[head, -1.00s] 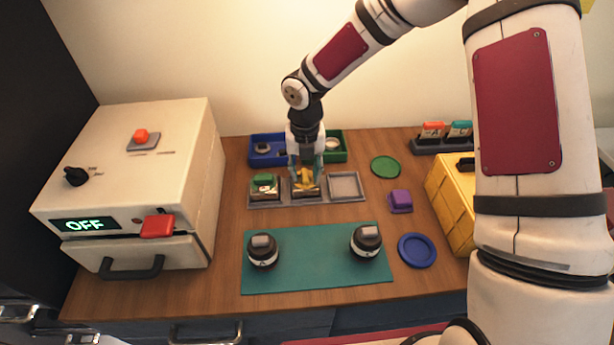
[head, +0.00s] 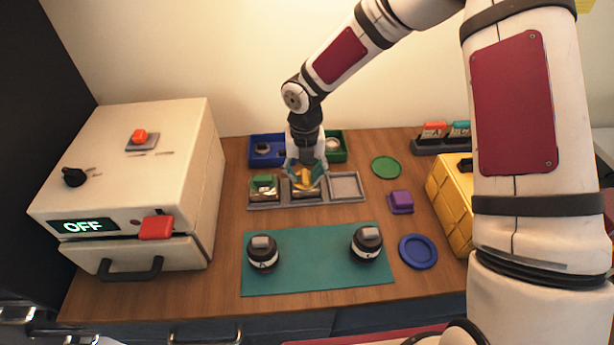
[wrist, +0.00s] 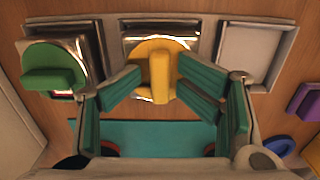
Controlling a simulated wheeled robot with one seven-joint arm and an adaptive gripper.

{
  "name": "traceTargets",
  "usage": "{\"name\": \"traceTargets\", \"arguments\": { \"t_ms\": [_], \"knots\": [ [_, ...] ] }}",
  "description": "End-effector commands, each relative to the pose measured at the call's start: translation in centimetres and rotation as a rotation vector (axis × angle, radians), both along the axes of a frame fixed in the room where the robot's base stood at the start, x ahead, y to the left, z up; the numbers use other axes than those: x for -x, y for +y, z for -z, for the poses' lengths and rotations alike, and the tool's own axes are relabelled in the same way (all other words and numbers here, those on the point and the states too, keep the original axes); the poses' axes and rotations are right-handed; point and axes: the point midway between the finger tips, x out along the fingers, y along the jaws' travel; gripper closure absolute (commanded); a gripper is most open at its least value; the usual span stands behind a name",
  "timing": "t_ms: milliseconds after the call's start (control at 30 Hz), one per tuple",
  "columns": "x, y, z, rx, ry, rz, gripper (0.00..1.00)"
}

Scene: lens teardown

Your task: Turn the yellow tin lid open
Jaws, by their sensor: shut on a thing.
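The yellow tin lid (wrist: 150,72) is a round yellow disc with a raised bar handle, seen in the wrist view. It sits on a shiny metal tin in the middle compartment of the grey three-part tray (head: 325,199). My gripper (wrist: 159,80) is over this tin with its teal-padded fingers shut on the handle, one on each side. In the head view, the lid (head: 304,181) is partly hidden by my gripper (head: 305,178). The tin below is mostly covered.
A tin with a green lid (head: 264,181) stands in the left compartment; the right compartment is empty. Blue (head: 267,141) and green (head: 342,155) bins stand behind. Two dark round things stand on the teal mat (head: 315,280). A purple block (head: 400,201) is to the right.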

Motion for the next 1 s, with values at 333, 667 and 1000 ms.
{"name": "traceTargets", "arguments": {
  "t_ms": [333,667,1000],
  "knots": [
    [0.2,-0.06,0.35,-0.003,0.008,-0.362,0.61],
    [0.25,-0.01,0.27,-0.001,0.007,-0.555,0.65],
    [0.21,-0.06,0.32,-0.002,0.007,-0.747,0.72]
  ]
}}
